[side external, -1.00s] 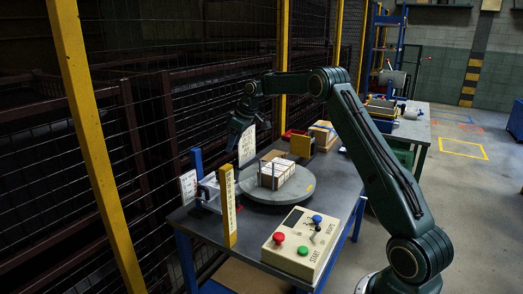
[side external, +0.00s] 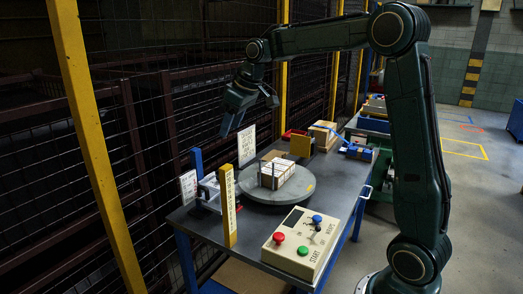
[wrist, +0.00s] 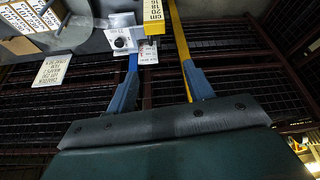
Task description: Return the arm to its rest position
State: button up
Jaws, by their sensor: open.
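My dark green arm stands at the right of the bench in the side view, with its elbow high and its forearm reaching left. My gripper (side external: 247,112) hangs in the air above the back left of the bench, clear of everything on it. In the wrist view, the two blue-grey fingers of my gripper (wrist: 161,90) are spread wide apart with nothing held between them.
Below is the bench (side external: 335,215) with a round grey turntable (side external: 252,192) carrying white boxes. A control box (side external: 290,262) with coloured buttons and a yellow post (side external: 228,205) stand in front. Mesh fencing (side external: 140,140) runs behind. Floor is free at right.

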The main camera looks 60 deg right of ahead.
jog(key=s+a+r+m, duration=0.1)
jog(key=s+a, duration=0.3)
jog(key=s, duration=0.4)
jog(key=s+a+r, duration=0.2)
jog(key=s+a, duration=0.3)
jog(key=s, duration=0.3)
jog(key=s+a+f, duration=0.1)
jog(key=s+f, duration=0.2)
jog(key=s, duration=0.4)
jog(key=s+a+f+m, duration=0.1)
jog(key=s+f, duration=0.2)
jog(key=s, duration=0.4)
jog(key=shift+a+f+t+h, duration=0.2)
jog(key=shift+a+t+h, duration=0.1)
jog(key=shift+t, duration=0.1)
jog(key=shift+s, duration=0.1)
